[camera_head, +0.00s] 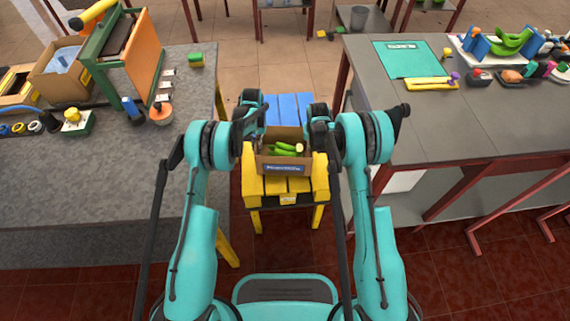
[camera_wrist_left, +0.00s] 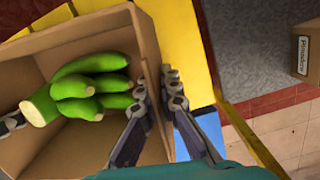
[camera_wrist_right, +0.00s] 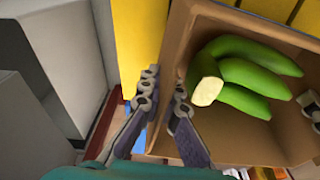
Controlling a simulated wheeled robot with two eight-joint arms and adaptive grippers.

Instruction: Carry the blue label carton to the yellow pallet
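The blue label carton (camera_head: 285,168) is an open brown box with green bananas (camera_head: 285,148) inside. It is over the yellow pallet (camera_head: 287,186), whose slats show in front and at both sides. I cannot tell whether it rests on them or hangs just above. My left gripper (camera_head: 250,115) has its fingers on either side of one carton wall, as the left wrist view (camera_wrist_left: 156,88) shows. My right gripper (camera_head: 321,125) straddles the opposite wall, close against it, in the right wrist view (camera_wrist_right: 164,85). Both grippers look shut on the walls.
Blue slats (camera_head: 291,107) lie just behind the carton. A grey table (camera_head: 120,200) with tools and boxes stands at the left. Another grey table (camera_head: 430,130) with a green mat (camera_head: 408,60) stands at the right. Another labelled carton (camera_wrist_left: 312,50) shows in the left wrist view.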

